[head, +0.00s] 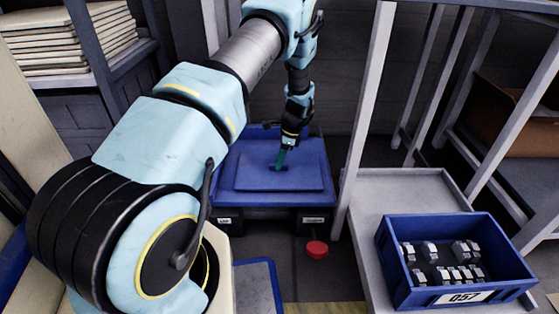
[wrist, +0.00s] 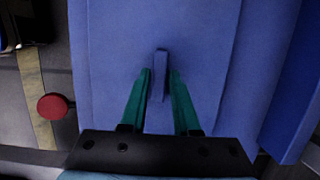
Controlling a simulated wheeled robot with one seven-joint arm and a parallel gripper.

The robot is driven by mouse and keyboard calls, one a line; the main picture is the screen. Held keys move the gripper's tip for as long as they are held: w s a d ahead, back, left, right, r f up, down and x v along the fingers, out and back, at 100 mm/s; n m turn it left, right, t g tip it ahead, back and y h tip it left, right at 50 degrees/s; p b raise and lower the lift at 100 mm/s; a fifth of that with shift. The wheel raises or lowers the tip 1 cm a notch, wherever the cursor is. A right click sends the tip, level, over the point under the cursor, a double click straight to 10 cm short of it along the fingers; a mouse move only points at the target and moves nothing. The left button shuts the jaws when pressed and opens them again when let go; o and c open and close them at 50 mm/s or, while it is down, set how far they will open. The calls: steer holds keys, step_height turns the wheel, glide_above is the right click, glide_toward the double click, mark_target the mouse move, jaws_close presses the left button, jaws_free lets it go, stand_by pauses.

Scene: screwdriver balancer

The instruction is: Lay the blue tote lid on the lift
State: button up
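The blue tote lid (head: 255,178) is a flat panel with a small upright handle. It appears level on or just over the blue top of the lift (head: 222,185); I cannot tell whether there is a slim gap beneath it. The lid (wrist: 205,50) fills the middle of the wrist view, its handle (wrist: 159,75) standing between the green fingers of my gripper (wrist: 160,84). The fingers are on either side of the handle, with a narrow gap showing at the right finger. In the head view my gripper (head: 282,162) points down at the lid's middle.
A red button (head: 317,249) is on the floor in front of the lift. To the right, a blue bin (head: 400,290) marked 057 with several metal parts stands on a grey shelf (head: 372,205). A grey frame post (head: 362,120) rises just right of the lift.

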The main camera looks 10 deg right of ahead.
steer(key=o, duration=0.4)
steer(key=shift+r, duration=0.1)
steer(key=p+v, duration=0.3)
steer(key=v, duration=0.7)
steer(key=shift+r, duration=0.3)
steer(key=s+a+r+n+h, duration=0.2)
steer(key=s+a+r+n, duration=0.45)
steer(key=a+r, duration=0.25)
steer(key=s+a+r+n+h, duration=0.1)
steer(key=s+a+r+n, duration=0.55)
steer(key=a+r, duration=0.35)
steer(key=s+a+r+n+t+p, duration=0.1)
steer(key=s+a+n, duration=0.15)
steer(key=s, duration=0.25)
steer(key=s+a+r+n, duration=0.2)
steer(key=s+n, duration=0.2)
step_height(320, 180, up, 35)
steer(key=p, duration=3.5)
steer(key=shift+r+p, duration=0.15)
steer(key=shift+p, duration=0.15)
